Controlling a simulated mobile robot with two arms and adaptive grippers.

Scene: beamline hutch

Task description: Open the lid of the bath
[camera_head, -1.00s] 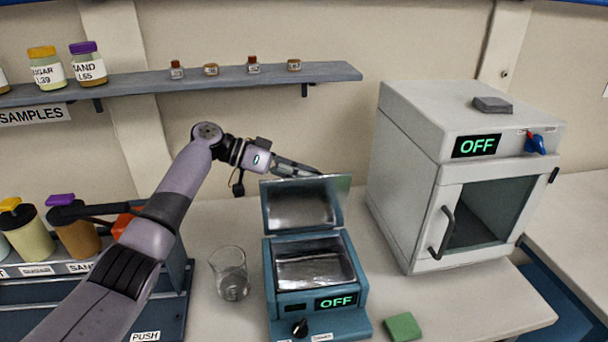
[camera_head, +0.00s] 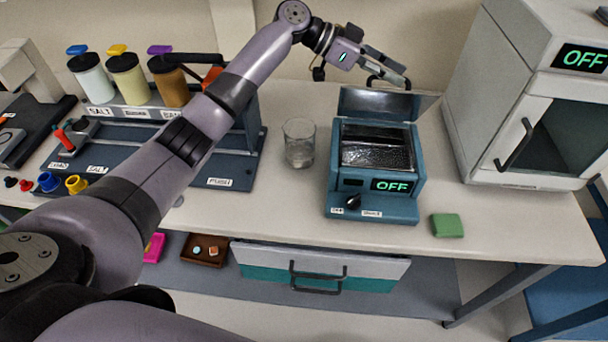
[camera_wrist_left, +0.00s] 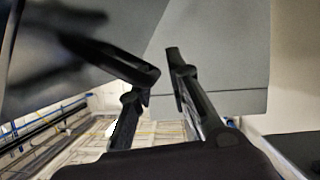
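The bath is a blue box (camera_head: 372,207) on the bench with a dark OFF display, a black knob and a shiny metal basin. Its lid (camera_head: 375,104) is raised at the back, leaving the basin uncovered. My left gripper (camera_head: 408,80) is behind and above the lid, near its upper edge. In the left wrist view the two dark fingers (camera_wrist_left: 160,75) stand apart with a narrow gap, in front of a grey panel that looks like the lid. I cannot tell whether they touch it. My right gripper is out of view.
A glass beaker (camera_head: 299,143) stands left of the bath. A green block (camera_head: 447,225) lies to its front right. A white oven (camera_head: 545,110) stands at the right. A rack with several jars (camera_head: 127,78) is on the left. A drawer (camera_head: 325,268) is below.

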